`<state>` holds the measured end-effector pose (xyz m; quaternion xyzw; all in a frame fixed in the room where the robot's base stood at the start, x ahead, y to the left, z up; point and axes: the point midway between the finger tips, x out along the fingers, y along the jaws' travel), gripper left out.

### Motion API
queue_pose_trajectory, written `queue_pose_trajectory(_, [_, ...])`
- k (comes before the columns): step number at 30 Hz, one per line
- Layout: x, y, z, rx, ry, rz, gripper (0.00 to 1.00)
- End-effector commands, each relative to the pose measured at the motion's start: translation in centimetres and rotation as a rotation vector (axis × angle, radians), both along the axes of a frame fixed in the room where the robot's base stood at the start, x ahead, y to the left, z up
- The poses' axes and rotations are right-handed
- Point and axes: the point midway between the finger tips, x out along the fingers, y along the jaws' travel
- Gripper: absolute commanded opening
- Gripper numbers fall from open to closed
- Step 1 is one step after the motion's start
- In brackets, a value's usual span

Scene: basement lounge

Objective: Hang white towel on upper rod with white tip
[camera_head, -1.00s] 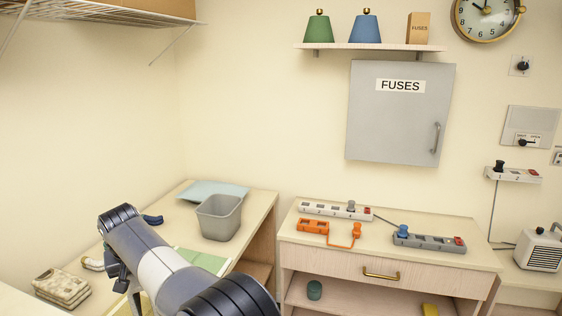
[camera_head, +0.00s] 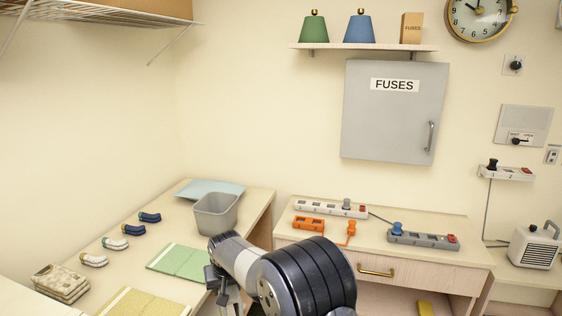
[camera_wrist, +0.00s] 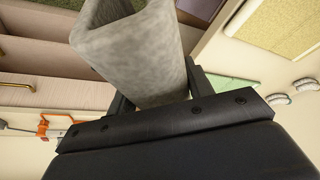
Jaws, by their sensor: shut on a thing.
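A pale grey-white folded towel (camera_wrist: 135,55) fills the upper middle of the wrist view. My gripper (camera_wrist: 162,98) is shut on it, with a dark finger on each side of the cloth. In the head view my gripper (camera_head: 225,286) points down at the lower middle, in front of the left counter's right side, partly hidden by my arm. The towel is hard to make out there. No rod with a white tip can be made out in either view.
The left counter (camera_head: 150,228) holds a grey bin (camera_head: 216,214), green mat (camera_head: 180,262), yellow mat (camera_head: 143,303), several small rolled items and a folded cloth stack (camera_head: 62,282). A drawer cabinet (camera_head: 330,249) with power strips stands right. A wire shelf (camera_head: 95,11) juts out upper left.

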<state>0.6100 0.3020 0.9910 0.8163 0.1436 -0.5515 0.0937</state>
Motion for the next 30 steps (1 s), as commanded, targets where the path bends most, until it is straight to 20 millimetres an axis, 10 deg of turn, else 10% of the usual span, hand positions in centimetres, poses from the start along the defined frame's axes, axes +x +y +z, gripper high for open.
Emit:
queue_pose_trajectory(8, [-1.5, -12.6, -5.0, 0.004, 0.003, -0.118, 0.18])
queue_pose_trajectory(18, [-8.3, -25.1, -9.4, 0.003, -0.003, -0.266, 0.18])
queue_pose_trajectory(30, [-13.4, -30.3, -10.9, -0.004, -0.011, -0.345, 0.18])
